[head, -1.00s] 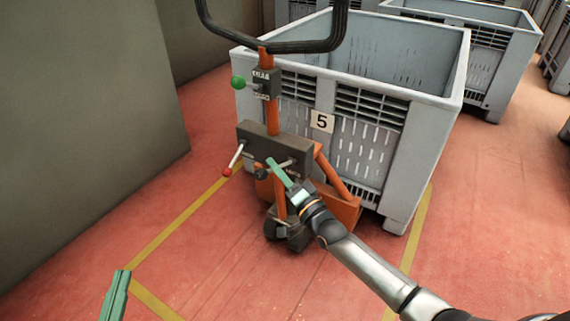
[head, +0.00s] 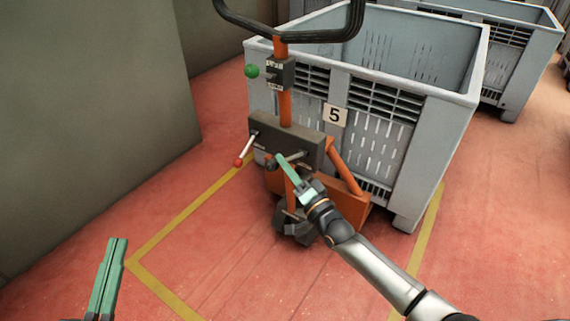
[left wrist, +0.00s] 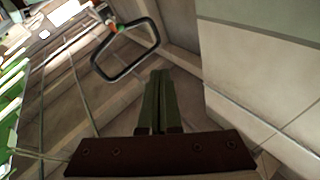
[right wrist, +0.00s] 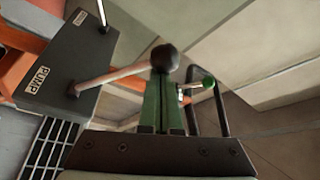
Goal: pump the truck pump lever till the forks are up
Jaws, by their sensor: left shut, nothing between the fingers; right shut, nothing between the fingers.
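The orange truck (head: 285,108) stands against the near side of a grey crate marked 5. Its dark box (head: 287,138) reads PUMP in the right wrist view (right wrist: 60,62). The pump lever, a metal rod with a black knob (right wrist: 165,57), sticks out of that box. My right gripper (head: 281,159) is shut and empty, its fingertips close at the knob; I cannot tell whether they touch. My left gripper (head: 118,242) is shut and empty at the lower left, away from the truck. The forks are hidden by the crate and truck body.
The grey crate (head: 400,160) stands behind the truck. A red-tipped lever (head: 238,163) is left of the dark box, and a green knob (head: 251,71) is higher up. A black handle loop (head: 320,36) tops the mast. A grey wall (head: 90,110) stands left. The floor in front is clear.

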